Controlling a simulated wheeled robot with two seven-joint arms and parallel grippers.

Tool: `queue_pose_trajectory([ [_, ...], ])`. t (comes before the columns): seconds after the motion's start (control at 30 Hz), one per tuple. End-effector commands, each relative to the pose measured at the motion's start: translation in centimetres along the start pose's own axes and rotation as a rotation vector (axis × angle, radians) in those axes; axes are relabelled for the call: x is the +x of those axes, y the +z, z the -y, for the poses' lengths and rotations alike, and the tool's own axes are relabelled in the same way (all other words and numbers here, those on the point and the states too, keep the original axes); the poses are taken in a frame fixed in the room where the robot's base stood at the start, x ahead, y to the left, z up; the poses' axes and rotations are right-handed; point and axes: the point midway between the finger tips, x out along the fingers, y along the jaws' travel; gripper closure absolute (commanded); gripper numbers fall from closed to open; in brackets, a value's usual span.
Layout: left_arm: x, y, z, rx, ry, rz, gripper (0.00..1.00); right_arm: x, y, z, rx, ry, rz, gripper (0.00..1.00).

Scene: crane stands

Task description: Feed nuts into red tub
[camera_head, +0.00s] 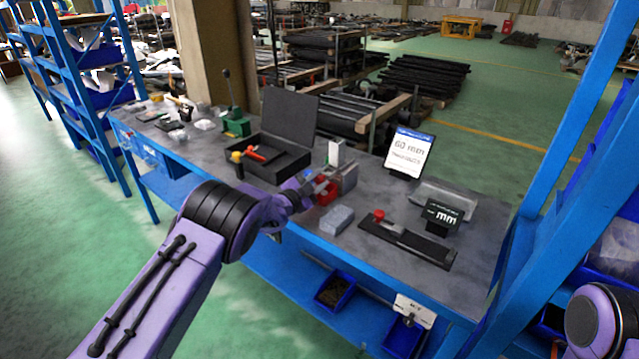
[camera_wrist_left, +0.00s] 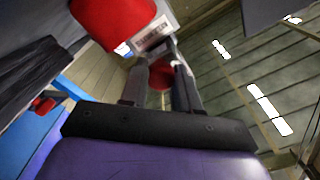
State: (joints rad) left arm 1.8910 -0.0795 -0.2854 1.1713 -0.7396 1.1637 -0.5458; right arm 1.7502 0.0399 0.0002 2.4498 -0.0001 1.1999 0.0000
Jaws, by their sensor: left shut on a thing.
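My left gripper (camera_head: 316,186) reaches over the front edge of the bench, beside a small red tub-like thing (camera_head: 327,194). In the left wrist view the fingers (camera_wrist_left: 160,65) are close around a grey piece with a printed label (camera_wrist_left: 152,38). A large red part (camera_wrist_left: 112,18) sits beside that piece, and a smaller red part shows between the fingers. I cannot tell how these parts join. A grey metal block (camera_head: 347,178) stands right behind the red thing. No nuts can be made out. My right gripper is out of view.
A pale grey box (camera_head: 337,220) sits at the bench's front. A dark flat tool with a red knob (camera_head: 407,241) lies right of it. An open black case (camera_head: 285,150), a "60 mm" sign (camera_head: 408,153) and a grey tray (camera_head: 444,198) stand on the bench.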

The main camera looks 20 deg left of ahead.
Motion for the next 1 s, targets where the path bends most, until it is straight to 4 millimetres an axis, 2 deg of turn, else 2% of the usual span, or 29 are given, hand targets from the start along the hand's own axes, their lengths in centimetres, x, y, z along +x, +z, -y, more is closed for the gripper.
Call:
queue_pose_trajectory([
  [0.07, -0.1, 0.2, 0.0, 0.000, 0.000, 0.005, 1.00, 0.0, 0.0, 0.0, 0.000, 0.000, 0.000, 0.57],
  [0.1, -0.1, 0.2, 0.0, 0.001, 0.001, 0.005, 0.63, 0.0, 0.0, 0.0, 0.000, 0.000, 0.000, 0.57],
  [0.17, -0.1, 0.2, 0.0, 0.001, 0.001, 0.005, 0.44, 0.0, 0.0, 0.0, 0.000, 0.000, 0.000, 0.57],
  [0.47, -0.1, 0.1, 0.0, 0.001, 0.000, 0.002, 0.44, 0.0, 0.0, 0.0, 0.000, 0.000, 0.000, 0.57],
  [0.57, -0.9, 0.2, -0.1, 0.001, 0.001, 0.003, 0.44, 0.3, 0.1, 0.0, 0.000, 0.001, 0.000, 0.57],
  [0.67, -2.6, 0.2, 0.0, 0.001, -0.001, 0.004, 0.44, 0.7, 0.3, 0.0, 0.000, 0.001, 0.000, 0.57],
  [0.9, -8.1, 0.3, -0.1, -0.001, -0.002, 0.005, 0.44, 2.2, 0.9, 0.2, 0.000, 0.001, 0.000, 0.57],
  [1.0, -9.7, 0.3, -0.1, 0.001, -0.001, 0.004, 0.44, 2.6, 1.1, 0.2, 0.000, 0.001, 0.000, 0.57],
])
